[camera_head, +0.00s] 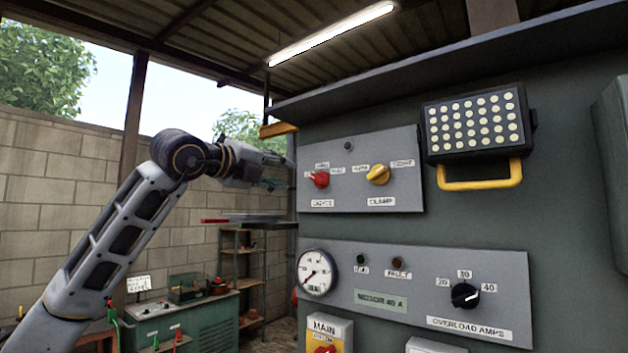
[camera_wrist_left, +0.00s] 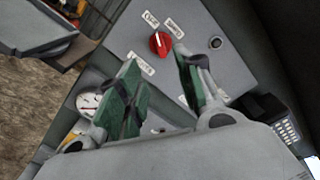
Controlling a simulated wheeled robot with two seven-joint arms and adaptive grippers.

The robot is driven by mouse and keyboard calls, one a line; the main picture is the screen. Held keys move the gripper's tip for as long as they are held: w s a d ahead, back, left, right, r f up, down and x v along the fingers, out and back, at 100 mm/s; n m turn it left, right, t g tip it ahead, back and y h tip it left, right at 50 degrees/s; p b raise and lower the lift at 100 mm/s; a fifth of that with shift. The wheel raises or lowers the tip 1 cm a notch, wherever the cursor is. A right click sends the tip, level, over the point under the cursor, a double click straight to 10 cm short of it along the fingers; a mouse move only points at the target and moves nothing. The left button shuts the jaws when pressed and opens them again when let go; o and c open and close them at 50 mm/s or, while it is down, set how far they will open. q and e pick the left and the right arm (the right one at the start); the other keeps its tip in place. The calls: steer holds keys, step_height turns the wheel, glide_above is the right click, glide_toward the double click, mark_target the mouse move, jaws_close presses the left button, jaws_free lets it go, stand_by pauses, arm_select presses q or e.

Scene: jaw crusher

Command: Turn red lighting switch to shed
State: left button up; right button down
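The red lighting switch (camera_head: 319,179) is a rotary knob at the left of the upper grey panel (camera_head: 350,203), with small labels around it too blurred to read surely. It also shows in the left wrist view (camera_wrist_left: 159,43), just beyond the gap between my fingertips. My left gripper (camera_head: 277,171) is left of the panel in the head view, apart from the knob. In the left wrist view its green-padded fingers (camera_wrist_left: 156,58) are spread, with nothing between them. My right gripper is not in view.
A yellow clamp knob (camera_head: 378,174) sits right of the red one. A lamp with a yellow handle (camera_head: 480,176) juts out further right. Below are a round gauge (camera_head: 317,273) and a black overload dial (camera_head: 465,295). A shelf (camera_head: 242,275) stands behind at left.

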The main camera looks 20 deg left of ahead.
mark_target(314, 179)
arm_select(q)
steer(key=shift+w, duration=0.15)
steer(key=p+x, duration=0.4)
steer(key=x, duration=0.8)
steer(key=shift+p, duration=0.3)
steer(key=shift+w+d, duration=0.25)
steer(key=shift+w, duration=0.2)
steer(key=shift+w+f+p, duration=0.1)
steer(key=shift+w+p, duration=0.15)
steer(key=shift+p, duration=0.05)
jaws_close()
